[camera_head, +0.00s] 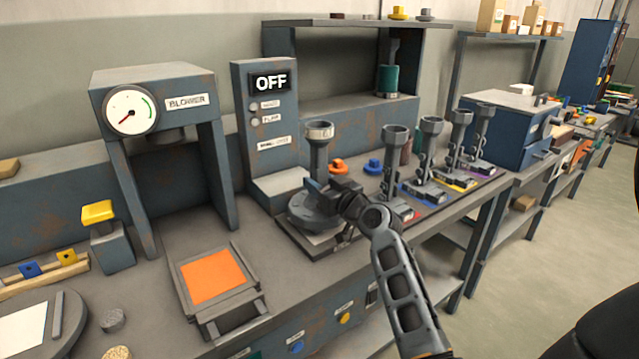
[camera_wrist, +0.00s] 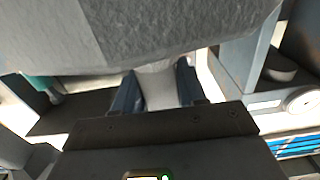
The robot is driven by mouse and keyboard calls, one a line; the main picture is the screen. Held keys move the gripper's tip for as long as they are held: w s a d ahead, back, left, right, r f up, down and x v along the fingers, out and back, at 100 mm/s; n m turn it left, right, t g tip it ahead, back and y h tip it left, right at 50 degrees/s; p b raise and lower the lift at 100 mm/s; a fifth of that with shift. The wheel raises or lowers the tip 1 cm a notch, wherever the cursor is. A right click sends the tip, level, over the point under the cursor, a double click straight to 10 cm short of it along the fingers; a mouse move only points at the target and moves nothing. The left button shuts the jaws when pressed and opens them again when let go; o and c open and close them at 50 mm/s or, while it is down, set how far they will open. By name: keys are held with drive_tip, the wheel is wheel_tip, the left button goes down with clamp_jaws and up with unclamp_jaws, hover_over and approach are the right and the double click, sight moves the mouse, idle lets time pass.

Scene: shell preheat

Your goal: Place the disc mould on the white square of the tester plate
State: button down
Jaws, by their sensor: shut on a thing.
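My gripper (camera_head: 338,192) is at the middle of the bench, beside a broad dark round disc, which looks like the disc mould (camera_head: 308,216). In the wrist view, the fingers (camera_wrist: 158,90) are closed on the pale neck of a wide, rough grey body (camera_wrist: 150,30). The disc is over a flat dark base in front of the OFF panel; whether it touches the base is unclear. A pale patch shows under its front edge. A white square (camera_head: 22,330) lies on a round grey plate (camera_head: 66,318) at lower left, with nothing on it.
A cup-topped post (camera_head: 319,150) rises just behind my gripper. Several similar posts stand right on coloured mats. The OFF panel (camera_head: 268,120) is behind. Left are the blower frame (camera_head: 150,95), an orange-topped stand (camera_head: 212,276) and a yellow-topped block (camera_head: 98,212).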

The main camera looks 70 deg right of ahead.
drive_tip(key=c, duration=1.1)
unclamp_jaws()
drive_tip(key=shift+f, duration=0.15)
drive_tip(key=o, duration=0.5)
drive_tip(key=shift+c, duration=0.2)
